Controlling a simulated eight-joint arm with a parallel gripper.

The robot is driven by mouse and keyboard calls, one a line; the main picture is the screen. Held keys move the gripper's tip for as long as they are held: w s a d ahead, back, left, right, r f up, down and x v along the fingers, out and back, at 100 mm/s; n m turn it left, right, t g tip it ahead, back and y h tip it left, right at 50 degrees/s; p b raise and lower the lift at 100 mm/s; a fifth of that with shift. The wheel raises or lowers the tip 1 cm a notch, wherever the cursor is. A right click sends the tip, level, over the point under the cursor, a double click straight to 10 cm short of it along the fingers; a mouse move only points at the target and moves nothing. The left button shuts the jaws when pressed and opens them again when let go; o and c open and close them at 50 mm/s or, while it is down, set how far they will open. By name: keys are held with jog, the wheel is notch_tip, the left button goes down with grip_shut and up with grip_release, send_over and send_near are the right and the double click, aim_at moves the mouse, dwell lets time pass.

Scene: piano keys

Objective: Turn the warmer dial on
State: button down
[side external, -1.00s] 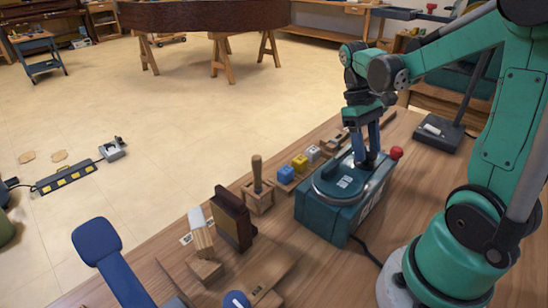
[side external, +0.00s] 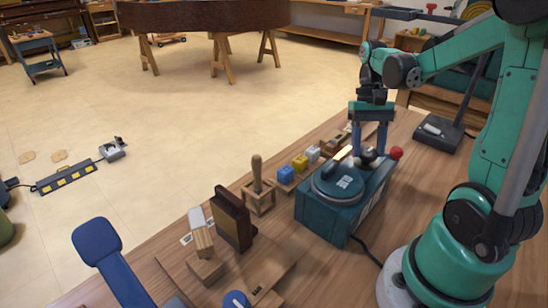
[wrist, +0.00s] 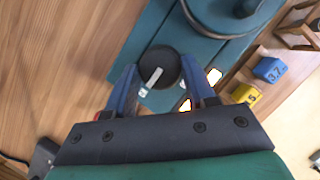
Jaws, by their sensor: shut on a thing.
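The warmer (side external: 325,215) is a teal box with a round teal lid on the wooden bench. Its dial (wrist: 160,68) is a round black knob with a white pointer, seen in the wrist view. My gripper (wrist: 157,72) has its two blue fingers on either side of the dial, shut on it. In the side view my gripper (side external: 368,152) reaches down to the top of the warmer at its far end, where the dial is largely hidden. A bright strip (side external: 342,153) glows beside the fingers; in the wrist view two bright patches (wrist: 215,76) show.
A red knob (side external: 396,153) sticks out at the warmer's far right. Blue (side external: 286,174), yellow (side external: 299,162) and white blocks stand along its left. A wooden-handled stamp (side external: 258,190) and a dark brown block (side external: 233,218) stand nearer. A cable runs along the bench at right.

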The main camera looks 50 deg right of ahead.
dwell(0.4)
jog(key=shift+c, duration=1.5)
grip_release()
jog(key=shift+v, duration=2.8)
jog(key=w+a+n+t+h, duration=0.1)
jog(key=a, duration=0.1)
jog(key=w+a+n+t+h, duration=0.1)
jog(key=a, duration=0.1)
jog(key=w+a+n+t+h, duration=0.1)
jog(key=a+n, duration=0.1)
jog(key=a, duration=0.1)
jog(key=shift+a+f+t, duration=0.1)
jog(key=shift+f+t, duration=0.3)
jog(key=w+a+n+t, duration=0.1)
jog(key=a+n+t, duration=0.4)
jog(key=a, duration=0.3)
jog(key=shift+w+a+f+t, duration=0.35)
jog(key=shift+a+f+t, duration=0.05)
jog(key=shift+t, duration=0.4)
